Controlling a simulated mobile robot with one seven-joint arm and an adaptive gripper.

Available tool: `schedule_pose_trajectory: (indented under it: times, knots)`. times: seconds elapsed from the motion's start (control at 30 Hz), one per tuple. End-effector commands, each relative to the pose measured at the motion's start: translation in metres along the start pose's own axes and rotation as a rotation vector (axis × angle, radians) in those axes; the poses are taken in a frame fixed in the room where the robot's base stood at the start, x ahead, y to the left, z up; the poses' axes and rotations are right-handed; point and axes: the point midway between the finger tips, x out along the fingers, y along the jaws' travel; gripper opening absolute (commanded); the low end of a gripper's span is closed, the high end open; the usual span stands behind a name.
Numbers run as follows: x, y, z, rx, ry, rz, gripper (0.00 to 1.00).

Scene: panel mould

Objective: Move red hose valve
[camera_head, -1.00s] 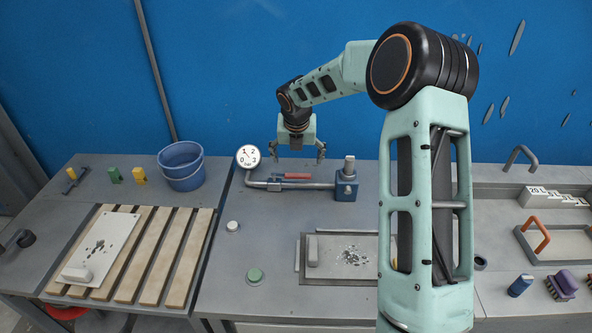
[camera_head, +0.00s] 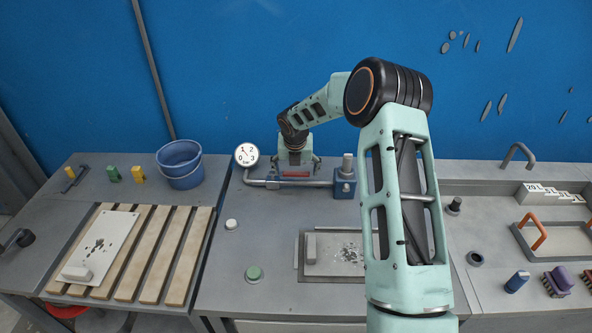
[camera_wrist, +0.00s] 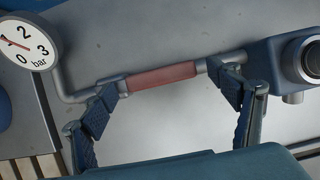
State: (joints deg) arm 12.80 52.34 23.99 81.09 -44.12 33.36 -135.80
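The red hose valve handle (camera_head: 296,174) lies along the grey pipe (camera_head: 318,184) at the back of the bench, between the gauge and the blue block. In the wrist view the red handle (camera_wrist: 160,77) runs nearly level across the middle. My gripper (camera_head: 297,169) is right over it, pointing down. In the wrist view my gripper (camera_wrist: 160,84) is open, one finger near each end of the red handle. The left fingertip looks very close to the handle's end; I cannot tell whether it touches.
A round pressure gauge (camera_head: 246,155) stands at the pipe's left end. A blue block with a grey knob (camera_head: 345,184) is at its right. A blue bucket (camera_head: 181,163) stands further left. A plate (camera_head: 338,266) and a green button (camera_head: 254,273) are nearer.

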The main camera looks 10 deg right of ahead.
Motion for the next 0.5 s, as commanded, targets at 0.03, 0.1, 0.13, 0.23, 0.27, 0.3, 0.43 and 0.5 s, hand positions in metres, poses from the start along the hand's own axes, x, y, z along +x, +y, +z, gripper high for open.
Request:
schedule_pose_trajectory:
  times: [0.03, 0.1, 0.13, 0.23, 0.27, 0.3, 0.43, 0.5]
  knots:
    - [-0.0001, 0.0000, -0.0001, 0.000, 0.000, 0.000, 0.73]
    - [-0.0002, 0.0001, -0.0001, 0.000, 0.000, 0.000, 0.66]
    - [-0.0002, 0.0000, -0.0001, 0.000, 0.000, 0.000, 0.62]
    - [-0.0001, -0.0001, -0.0002, 0.000, 0.000, 0.000, 0.51]
    - [-0.0001, -0.0001, -0.0002, 0.000, 0.000, 0.000, 0.48]
    - [0.0000, -0.0001, -0.0002, 0.000, 0.000, 0.000, 0.44]
    - [0.0001, -0.0001, -0.0004, 0.000, 0.001, 0.000, 0.29]
    - [0.0001, -0.0002, -0.0004, 0.000, 0.001, 0.000, 0.22]
